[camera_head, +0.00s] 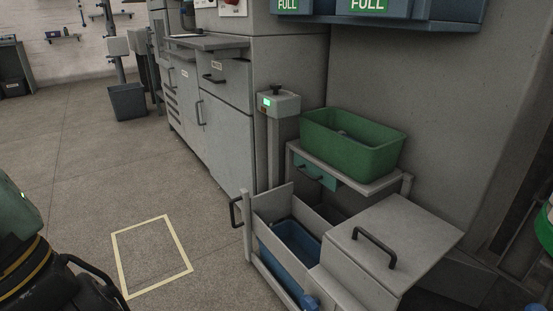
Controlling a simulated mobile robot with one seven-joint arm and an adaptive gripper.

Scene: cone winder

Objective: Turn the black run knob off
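A small grey control box (281,108) stands on a post right of the grey cabinets. A black knob (277,88) sits on its top, and a lit green indicator (267,101) shows on its front. The knob is too small to tell which way it points, and I see no readable label on it. I cannot tell if this is the run knob. My gripper is not in view.
A green bin (352,141) sits on a stand right of the post. Below it, an open drawer unit (272,200) holds a blue bin (296,245). Grey cabinets (226,125) stand behind. A yellow floor square (152,256) is empty. A dark yellow-striped object (28,270) is lower left.

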